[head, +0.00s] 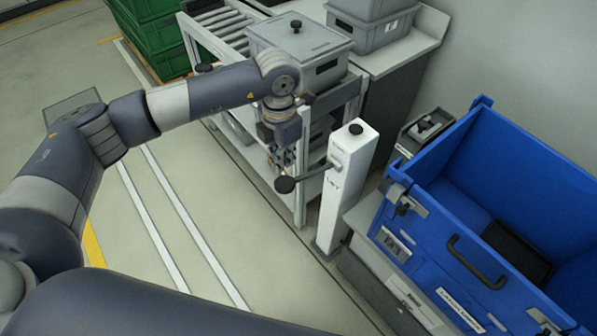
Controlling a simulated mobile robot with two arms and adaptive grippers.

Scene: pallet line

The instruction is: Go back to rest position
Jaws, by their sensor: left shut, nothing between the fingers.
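My left arm reaches in from the left, and its wrist points down in front of the roller conveyor frame. My left gripper (284,168) is shut and empty, seen small and partly hidden by the wrist. Just below it in the picture is the black knob (285,185) of a lever that joins a white post (346,180). I cannot tell whether the fingers touch the knob. My right gripper is not in view.
A grey lidded box (299,42) sits on the conveyor frame (357,86). A large blue bin (480,235) with a dark item inside stands at right. Green crates (155,35) are stacked at top left. The floor (185,215) at left is clear, with painted lines.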

